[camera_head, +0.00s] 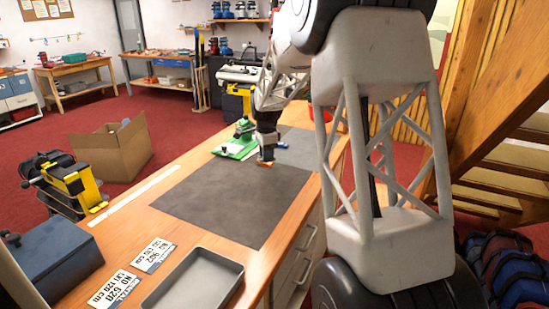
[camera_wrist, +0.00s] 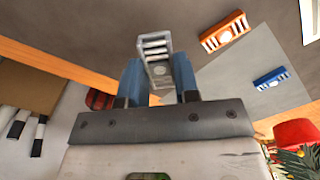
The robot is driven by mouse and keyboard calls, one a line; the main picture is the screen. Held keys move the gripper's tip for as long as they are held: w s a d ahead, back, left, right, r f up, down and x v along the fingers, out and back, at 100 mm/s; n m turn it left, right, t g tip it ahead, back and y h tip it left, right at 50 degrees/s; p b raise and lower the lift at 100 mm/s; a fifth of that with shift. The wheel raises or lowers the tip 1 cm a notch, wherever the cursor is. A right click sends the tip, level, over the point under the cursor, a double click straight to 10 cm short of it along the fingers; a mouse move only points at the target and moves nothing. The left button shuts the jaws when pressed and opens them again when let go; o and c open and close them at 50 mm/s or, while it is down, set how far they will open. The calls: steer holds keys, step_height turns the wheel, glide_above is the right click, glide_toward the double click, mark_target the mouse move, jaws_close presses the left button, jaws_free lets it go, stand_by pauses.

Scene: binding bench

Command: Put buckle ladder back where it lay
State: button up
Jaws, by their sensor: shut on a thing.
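A grey metal ladder buckle (camera_wrist: 155,58) with several crossbars is pinched between the two blue fingers of my gripper (camera_wrist: 157,82) in the wrist view. It points out beyond the fingertips over grey matting. In the head view my gripper (camera_head: 267,148) is low over the far part of the bench, near the seam between the dark mat and the lighter grey mat. The held buckle cannot be made out clearly there. Whether it touches the mat cannot be told.
An orange buckle (camera_wrist: 225,32) and a blue buckle (camera_wrist: 271,78) lie to the right of the held one. A green tool (camera_head: 236,148) stands left of my gripper. A grey tray (camera_head: 233,266) and printed cards (camera_head: 154,254) lie at the near end. The dark mat (camera_head: 225,205) is clear.

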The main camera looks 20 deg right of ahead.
steer(key=d+m, duration=0.1)
steer(key=m, duration=0.2)
steer(key=s+d+f+m, duration=0.1)
steer(key=shift+d+m, duration=0.3)
steer(key=m, duration=0.1)
steer(key=d+m, duration=0.1)
steer(key=m, duration=0.1)
steer(key=s+d+m, duration=0.1)
steer(key=shift+d+f+m, duration=0.2)
steer(key=shift+f+m, duration=0.1)
steer(key=shift+f, duration=0.1)
steer(key=shift+w, duration=0.1)
steer(key=shift+w+d+f, duration=0.25)
steer(key=shift+w+d, duration=0.2)
steer(key=shift+w, duration=2.15)
steer(key=shift+w+d+f, duration=0.25)
steer(key=shift+w+d, duration=0.25)
steer(key=shift+w, duration=2.15)
steer(key=shift+w+d+f, duration=0.25)
steer(key=shift+w+d, duration=0.2)
steer(key=shift+w, duration=2.15)
steer(key=shift+f, duration=0.1)
steer(key=shift+f, duration=1.65)
steer(key=shift+f, duration=0.15)
